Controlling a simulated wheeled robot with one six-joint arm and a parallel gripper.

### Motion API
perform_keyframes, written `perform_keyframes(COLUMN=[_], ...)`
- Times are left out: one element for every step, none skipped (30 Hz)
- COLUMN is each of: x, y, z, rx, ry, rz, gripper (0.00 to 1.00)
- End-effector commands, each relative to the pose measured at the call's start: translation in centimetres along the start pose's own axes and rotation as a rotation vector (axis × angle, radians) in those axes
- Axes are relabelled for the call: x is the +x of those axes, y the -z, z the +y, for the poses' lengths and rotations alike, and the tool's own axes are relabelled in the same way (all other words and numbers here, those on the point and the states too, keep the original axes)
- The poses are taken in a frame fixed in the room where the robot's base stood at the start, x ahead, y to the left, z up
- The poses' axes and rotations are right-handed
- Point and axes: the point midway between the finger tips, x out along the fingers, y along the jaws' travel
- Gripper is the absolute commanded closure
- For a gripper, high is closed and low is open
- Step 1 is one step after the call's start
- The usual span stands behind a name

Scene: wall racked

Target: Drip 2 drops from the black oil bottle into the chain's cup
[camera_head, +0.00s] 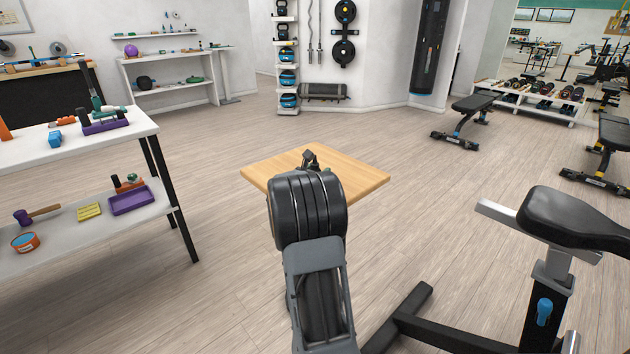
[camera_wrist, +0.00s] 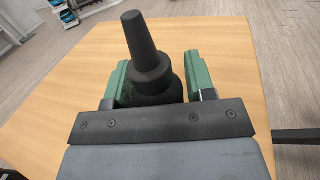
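The black oil bottle (camera_wrist: 142,38), with a tapered nozzle, stands between the two green fingers of my gripper (camera_wrist: 156,80) in the wrist view. The fingers appear to press on both sides of its body, and its lower part is hidden. In the head view my gripper (camera_head: 311,160) is a small dark shape over the wooden tabletop (camera_head: 360,178), partly hidden by my arm. I cannot tell whether the bottle touches the tabletop. The chain and its cup cannot be made out in either view.
A white two-level rack (camera_head: 60,160) with tools and trays stands at the left. An exercise bike (camera_head: 570,220) is at the right front, with benches (camera_head: 470,104) farther back. The tabletop around the bottle looks bare in the wrist view. Open floor lies behind the table.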

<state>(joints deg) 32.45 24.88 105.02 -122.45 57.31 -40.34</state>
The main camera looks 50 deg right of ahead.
Motion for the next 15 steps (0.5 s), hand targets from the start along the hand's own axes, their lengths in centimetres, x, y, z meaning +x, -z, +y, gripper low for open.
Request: perform_keyframes(x=[-0.01,-0.01,-0.02,-0.02,-0.02,-0.02,-0.02,-0.02,-0.02,-0.02,-0.02,-0.02,-0.02,-0.02,-0.02], y=[-0.01,0.0,0.0,-0.01,-0.01,0.0,-0.01,-0.01,0.0,0.0,0.0,-0.04,-0.04,-0.04,-0.04], z=[0.0,0.0,0.0,0.0,0.0,0.0,0.0,0.0,0.0,0.0,0.0,0.0,0.0,0.0,0.0], rx=[0.0,0.0,0.0,0.0,0.0,0.0,0.0,0.0,0.0,0.0,0.0,0.001,0.001,0.001,0.001], ry=[0.0,0.0,0.0,0.0,0.0,0.0,0.0,0.0,0.0,0.0,0.0,0.0,0.0,0.0,0.0], rz=[0.0,0.0,0.0,0.0,0.0,0.0,0.0,0.0,0.0,0.0,0.0,-0.001,-0.001,-0.001,-0.001], gripper=[0.55,0.58,0.62,0.65,0.67,0.71,0.74,0.77,0.81,0.84,0.87,0.87,0.87,0.87,0.87])
